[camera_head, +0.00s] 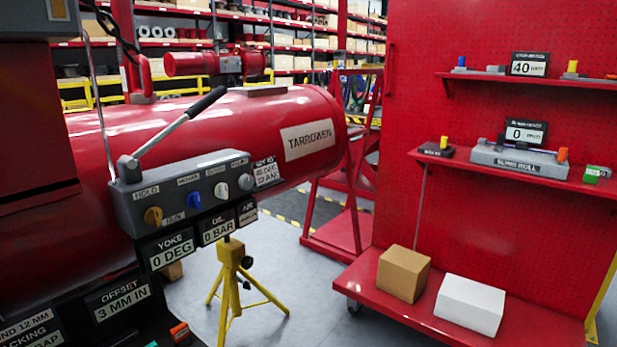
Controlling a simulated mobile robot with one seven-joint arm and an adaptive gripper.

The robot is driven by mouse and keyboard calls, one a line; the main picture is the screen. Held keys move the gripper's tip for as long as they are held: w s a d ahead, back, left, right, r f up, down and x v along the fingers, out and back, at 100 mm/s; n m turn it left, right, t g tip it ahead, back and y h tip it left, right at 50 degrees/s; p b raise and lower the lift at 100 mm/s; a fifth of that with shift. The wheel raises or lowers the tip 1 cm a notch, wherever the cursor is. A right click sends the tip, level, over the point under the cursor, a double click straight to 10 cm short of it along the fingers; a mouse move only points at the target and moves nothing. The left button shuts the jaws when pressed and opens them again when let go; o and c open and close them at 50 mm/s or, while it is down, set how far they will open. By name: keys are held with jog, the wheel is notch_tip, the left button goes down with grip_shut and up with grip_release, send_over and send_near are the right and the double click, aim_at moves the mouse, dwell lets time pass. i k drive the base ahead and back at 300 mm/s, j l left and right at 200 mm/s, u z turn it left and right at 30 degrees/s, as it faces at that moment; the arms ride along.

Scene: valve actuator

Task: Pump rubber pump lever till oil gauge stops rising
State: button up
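The pump lever (178,126) is a silver rod with a black rubber grip (207,103). It is tilted up to the right from a pivot on top of the grey control box (185,190). The box has a yellow knob, a blue knob, a white knob and a grey knob on its front. The oil gauge display (218,227) below the box reads "0 BAR". The yoke display (172,250) reads "0 DEG" and the offset display (123,300) reads "3 MM IN". My gripper is not in view, and nothing touches the lever.
A yellow tripod (235,275) stands under the box. A large red cylinder (235,130) lies behind it. At right, a red wheeled rack (480,120) holds small tools, a cardboard box (403,273) and a white box (470,304). Grey floor (320,285) between them is clear.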

aim_at(198, 107)
jog(key=i+j, duration=0.2)
jog(key=i, duration=0.35)
jog(key=i+j, duration=0.15)
jog(key=i, duration=0.4)
